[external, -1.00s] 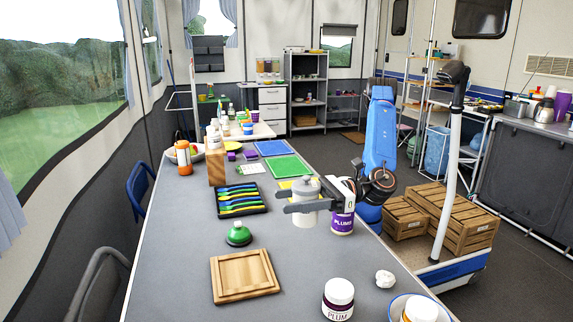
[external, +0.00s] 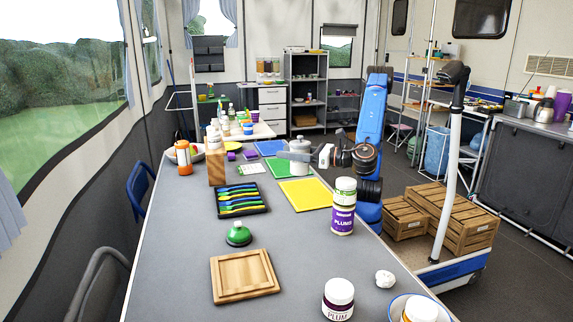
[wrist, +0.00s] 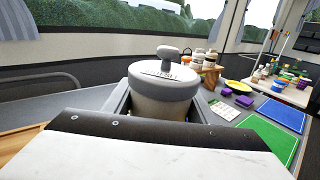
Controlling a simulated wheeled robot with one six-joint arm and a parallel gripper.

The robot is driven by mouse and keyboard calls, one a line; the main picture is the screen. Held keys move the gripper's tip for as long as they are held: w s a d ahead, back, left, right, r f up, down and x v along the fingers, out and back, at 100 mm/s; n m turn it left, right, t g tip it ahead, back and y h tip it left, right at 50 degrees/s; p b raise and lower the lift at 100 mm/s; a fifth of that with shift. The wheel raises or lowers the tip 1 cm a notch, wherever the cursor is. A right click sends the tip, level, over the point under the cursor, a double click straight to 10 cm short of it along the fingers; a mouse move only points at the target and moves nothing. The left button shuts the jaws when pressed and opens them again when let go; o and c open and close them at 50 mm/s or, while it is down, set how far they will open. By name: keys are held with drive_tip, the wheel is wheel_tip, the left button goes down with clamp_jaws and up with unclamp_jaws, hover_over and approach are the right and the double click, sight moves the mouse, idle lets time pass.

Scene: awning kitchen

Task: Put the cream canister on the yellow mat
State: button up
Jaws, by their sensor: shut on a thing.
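The cream canister (external: 299,165) has a cream body and a grey lid with a knob. My gripper (external: 298,156) is shut on it and holds it upright, apparently above the table, overlapping the green mat in the external view. In the wrist view the canister (wrist: 162,105) stands between the two fingers of my gripper (wrist: 163,112). The yellow mat (external: 305,195) lies flat and bare on the grey table, nearer the camera than the canister. The exact height of the canister is hard to tell.
The green mat (external: 281,171) and blue mat (external: 270,148) lie farther back. Stacked jars (external: 343,215) stand just right of the yellow mat. A cutlery tray (external: 242,200) lies to its left. A green-topped object (external: 238,234) and wooden board (external: 245,277) are nearer.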

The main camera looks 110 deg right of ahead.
drive_tip(key=s+d+m+g+h, duration=0.35)
drive_tip(key=s+d, duration=0.55)
drive_tip(key=d, duration=0.5)
drive_tip(key=h, duration=0.1)
hover_over(301, 190)
wheel_tip(301, 190, down, 5)
drive_tip(key=shift+g, duration=0.35)
wheel_tip(301, 190, down, 11)
drive_tip(key=shift+w+r, duration=0.1)
drive_tip(key=shift+r, duration=0.1)
drive_tip(key=o, duration=1.1)
drive_tip(key=shift+f, duration=0.1)
drive_tip(key=shift+o, duration=0.2)
drive_tip(key=shift+a, duration=0.15)
drive_tip(key=v, duration=1.1)
drive_tip(key=shift+s+a, duration=0.2)
drive_tip(key=shift+s, duration=0.1)
